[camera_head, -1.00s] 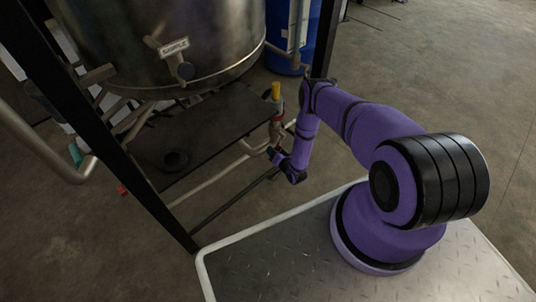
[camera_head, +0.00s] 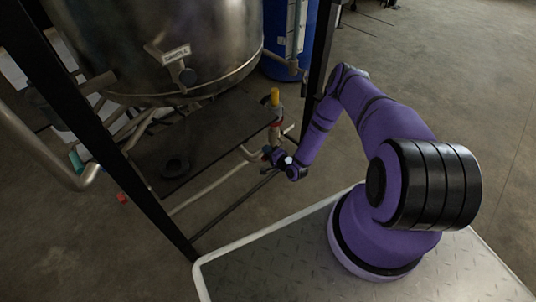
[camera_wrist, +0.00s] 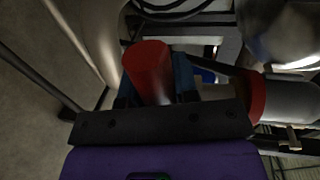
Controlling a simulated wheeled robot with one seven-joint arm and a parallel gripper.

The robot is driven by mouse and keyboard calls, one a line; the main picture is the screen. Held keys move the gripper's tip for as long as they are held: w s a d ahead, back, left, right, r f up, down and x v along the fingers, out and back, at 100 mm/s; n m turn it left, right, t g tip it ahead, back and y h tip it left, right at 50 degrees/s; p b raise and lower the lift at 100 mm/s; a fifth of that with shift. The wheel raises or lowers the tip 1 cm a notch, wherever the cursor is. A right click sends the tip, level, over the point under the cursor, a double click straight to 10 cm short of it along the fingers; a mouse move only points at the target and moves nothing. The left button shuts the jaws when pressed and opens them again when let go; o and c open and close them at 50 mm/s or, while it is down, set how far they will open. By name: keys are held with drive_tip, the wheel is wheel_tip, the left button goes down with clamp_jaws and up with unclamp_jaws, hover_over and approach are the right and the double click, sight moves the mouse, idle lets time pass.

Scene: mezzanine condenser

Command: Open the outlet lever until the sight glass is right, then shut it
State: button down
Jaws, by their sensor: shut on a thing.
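My gripper (camera_head: 270,154) is at the pipework below the steel vessel. In the wrist view, my gripper (camera_wrist: 156,92) is shut on a red cylindrical handle (camera_wrist: 147,66), which I take to be the outlet lever. The handle stands up between the blue-grey fingers, and the dark gripper body hides its lower end. A pipe fitting with a red collar (camera_wrist: 257,96) lies just right of the gripper. In the head view, a yellow-topped upright fitting (camera_head: 275,97) stands above my gripper.
The steel vessel (camera_head: 215,50) carries a SAMPLE tag (camera_head: 176,53). A dark shelf (camera_head: 215,135) lies under it. A black frame post (camera_head: 100,140) stands left, and another post (camera_head: 319,62) rises near my arm. A blue drum (camera_head: 290,40) stands behind. Floor at right is clear.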

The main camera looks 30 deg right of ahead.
drive_tip(key=shift+r+m, duration=0.25)
drive_tip(key=shift+m, duration=0.05)
idle(0.4)
drive_tip(key=c, duration=0.9)
unclamp_jaws()
drive_tip(key=shift+o, duration=0.2)
drive_tip(key=v, duration=1)
drive_tip(key=shift+s+d+r, duration=0.2)
drive_tip(key=shift+s+d, duration=0.05)
drive_tip(key=shift+s, duration=0.05)
